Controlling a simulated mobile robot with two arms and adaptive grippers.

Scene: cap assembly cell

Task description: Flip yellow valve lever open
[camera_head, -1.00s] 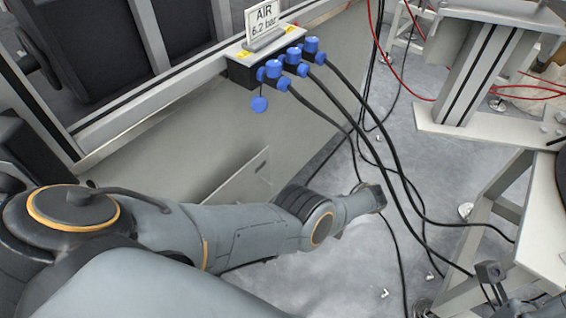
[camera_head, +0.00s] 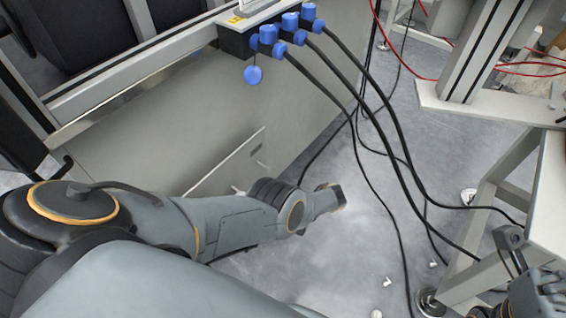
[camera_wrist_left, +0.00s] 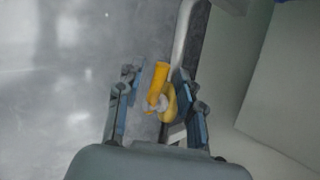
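The yellow valve lever (camera_wrist_left: 158,78) is in the left wrist view, upright in the picture, with a curved yellow part and a pale round hub at its lower end. My left gripper (camera_wrist_left: 153,84) is open, with one finger on each side of the lever. There is a gap to the left finger; the right finger is close, and I cannot tell if it touches. In the head view my left arm reaches to the lower middle, and the valve does not show. Grey jointed parts at the lower right edge look like my right gripper (camera_head: 540,296), cut off by the frame.
A black block (camera_head: 238,42) with blue connectors (camera_head: 268,34) is on the bench rail at top. Black hoses (camera_head: 385,125) hang from it to the right. A bench panel (camera_head: 165,150) stands behind my left arm. Grey floor is open at centre; a white-topped table (camera_head: 550,190) stands at right.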

